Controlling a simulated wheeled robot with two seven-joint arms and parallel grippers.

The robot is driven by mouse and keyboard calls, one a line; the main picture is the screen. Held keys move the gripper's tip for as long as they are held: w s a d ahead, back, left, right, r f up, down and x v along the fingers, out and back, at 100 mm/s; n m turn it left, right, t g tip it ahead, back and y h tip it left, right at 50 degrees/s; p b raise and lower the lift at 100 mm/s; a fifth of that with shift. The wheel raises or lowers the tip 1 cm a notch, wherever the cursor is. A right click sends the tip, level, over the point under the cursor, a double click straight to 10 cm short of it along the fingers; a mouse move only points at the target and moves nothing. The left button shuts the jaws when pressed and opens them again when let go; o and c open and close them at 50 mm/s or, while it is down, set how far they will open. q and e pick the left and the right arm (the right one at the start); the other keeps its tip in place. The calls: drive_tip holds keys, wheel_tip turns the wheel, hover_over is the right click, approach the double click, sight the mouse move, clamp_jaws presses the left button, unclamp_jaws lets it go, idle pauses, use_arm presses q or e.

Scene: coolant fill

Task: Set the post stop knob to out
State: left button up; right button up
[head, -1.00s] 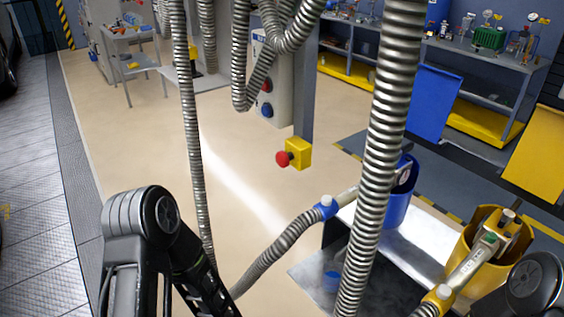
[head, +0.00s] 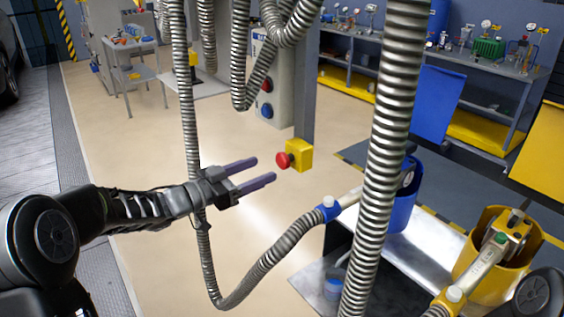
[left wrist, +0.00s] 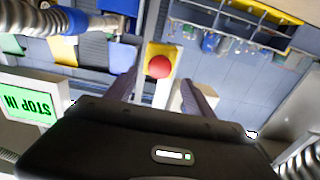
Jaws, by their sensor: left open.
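The post stop knob (head: 283,160) is a red mushroom button on a yellow box (head: 299,154) fixed to a grey post. My left gripper (head: 264,170) is open, its two dark fingers pointing at the knob from the left, with a small gap to it in the head view. In the left wrist view the red knob (left wrist: 159,67) shows between and beyond the open fingers, in front of its yellow box. Nothing is held. My right gripper is not in view.
Ribbed metal hoses hang in front, one (head: 190,120) behind my left wrist and a thick one (head: 385,150) right of the post. A blue holder (head: 400,208) and a yellow holder (head: 470,262) stand at the right. Open floor lies at the left.

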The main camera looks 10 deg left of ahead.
sight(279, 162)
use_arm(q)
drive_tip(key=p+x, duration=0.1)
drive_tip(key=x, duration=0.7)
drive_tip(key=shift+p, duration=0.4)
drive_tip(key=shift+c, duration=0.4)
clamp_jaws()
